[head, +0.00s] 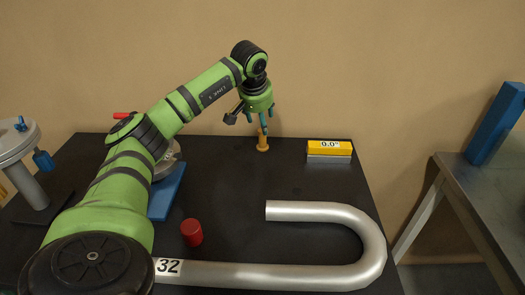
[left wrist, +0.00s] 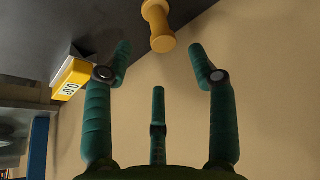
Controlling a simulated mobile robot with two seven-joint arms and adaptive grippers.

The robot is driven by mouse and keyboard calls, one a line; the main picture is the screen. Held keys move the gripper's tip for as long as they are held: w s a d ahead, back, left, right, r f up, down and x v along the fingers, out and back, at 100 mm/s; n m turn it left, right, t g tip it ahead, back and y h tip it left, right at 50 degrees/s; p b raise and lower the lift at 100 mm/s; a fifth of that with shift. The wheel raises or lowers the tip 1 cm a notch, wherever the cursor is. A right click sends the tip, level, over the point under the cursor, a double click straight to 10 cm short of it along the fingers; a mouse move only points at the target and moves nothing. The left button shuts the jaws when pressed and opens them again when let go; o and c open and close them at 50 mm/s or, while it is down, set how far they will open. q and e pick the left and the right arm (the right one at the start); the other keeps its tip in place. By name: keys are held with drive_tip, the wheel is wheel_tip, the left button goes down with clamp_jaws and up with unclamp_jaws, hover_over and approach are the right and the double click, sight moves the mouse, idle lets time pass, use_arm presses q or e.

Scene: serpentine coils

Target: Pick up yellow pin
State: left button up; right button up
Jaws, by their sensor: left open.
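The yellow pin (head: 262,143) stands upright near the back edge of the dark table in the head view. It also shows at the top of the left wrist view (left wrist: 158,25), with a flared end and a narrower middle. My left gripper (head: 258,122) is just above the pin, pointing down, with its fingers apart. In the left wrist view its open fingers (left wrist: 160,62) are spread and the pin lies beyond the fingertips, with no visible contact. Part of the pin's top is overlapped by the fingers in the head view. My right gripper does not show.
A yellow and grey block reading 0.0° (head: 329,148) stands right of the pin. A bent silver pipe (head: 330,276) marked 32 fills the front right. A red cylinder (head: 192,232) and a blue plate (head: 166,195) lie left. The table middle is clear.

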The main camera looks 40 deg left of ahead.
sight(263, 144)
use_arm(q)
drive_tip(key=p+x, duration=0.2)
drive_tip(key=x, duration=0.4)
drive_tip(key=shift+a+f, duration=0.1)
drive_tip(key=shift+a, duration=0.1)
drive_tip(key=shift+w+f, duration=0.1)
drive_tip(key=shift+f, duration=0.1)
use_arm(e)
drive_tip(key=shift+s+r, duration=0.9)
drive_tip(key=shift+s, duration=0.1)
use_arm(q)
drive_tip(key=c, duration=1)
drive_tip(key=shift+r, duration=0.1)
clamp_jaws()
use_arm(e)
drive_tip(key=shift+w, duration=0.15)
